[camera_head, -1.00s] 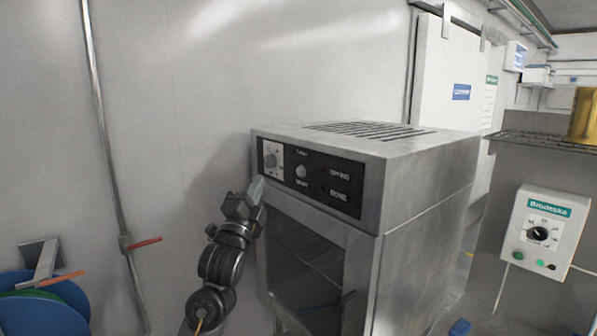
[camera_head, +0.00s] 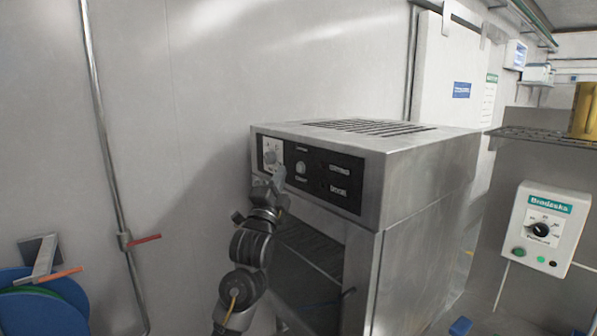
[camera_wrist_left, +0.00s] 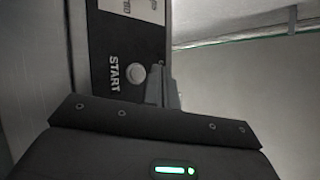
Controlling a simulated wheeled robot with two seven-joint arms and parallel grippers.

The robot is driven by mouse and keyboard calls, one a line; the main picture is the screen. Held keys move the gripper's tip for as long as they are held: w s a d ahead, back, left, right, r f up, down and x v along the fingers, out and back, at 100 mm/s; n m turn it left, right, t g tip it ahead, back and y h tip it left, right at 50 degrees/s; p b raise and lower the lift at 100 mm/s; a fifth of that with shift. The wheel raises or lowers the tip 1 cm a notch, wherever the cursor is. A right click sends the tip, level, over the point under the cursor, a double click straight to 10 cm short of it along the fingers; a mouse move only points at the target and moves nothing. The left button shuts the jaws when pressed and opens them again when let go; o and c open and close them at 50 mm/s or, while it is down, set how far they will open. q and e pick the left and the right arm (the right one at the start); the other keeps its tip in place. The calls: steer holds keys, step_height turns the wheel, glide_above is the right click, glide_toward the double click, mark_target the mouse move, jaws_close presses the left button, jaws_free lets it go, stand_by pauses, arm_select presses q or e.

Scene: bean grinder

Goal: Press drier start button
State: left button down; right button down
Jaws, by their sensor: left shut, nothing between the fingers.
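The drier is a metal cabinet (camera_head: 420,190) with a black control panel (camera_head: 318,180) on its upper front. The start button (camera_head: 302,168) is a small round pale knob on that panel. In the left wrist view the button (camera_wrist_left: 135,73) sits beside the white word START. My left gripper (camera_head: 278,178) is shut and empty, in front of the panel below the dial and to the left of the button. In the left wrist view its shut fingertips (camera_wrist_left: 162,85) are just right of the button. I cannot tell whether they touch the panel. My right gripper is not in view.
A dial (camera_head: 270,154) on a pale plate is at the panel's left end. Dark labelled spots are at its right. Below is the dark front opening with racks (camera_head: 305,255). A white control box (camera_head: 540,230) stands to the right. A pipe (camera_head: 103,140) runs down the left wall.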

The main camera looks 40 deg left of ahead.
mark_target(299, 168)
arm_select(q)
steer(key=shift+w+d, duration=0.15)
steer(key=shift+w, duration=0.4)
steer(key=shift+w+d, duration=0.15)
steer(key=shift+w, duration=0.35)
stand_by(1.4)
steer(key=shift+w+d, duration=0.15)
steer(key=shift+w, duration=0.25)
steer(key=shift+w+d, duration=0.1)
steer(key=shift+w, duration=0.3)
stand_by(0.7)
steer(key=shift+s, duration=0.1)
steer(key=shift+s+a+p, duration=0.25)
steer(key=shift+s+p, duration=0.1)
steer(key=shift+s, duration=0.35)
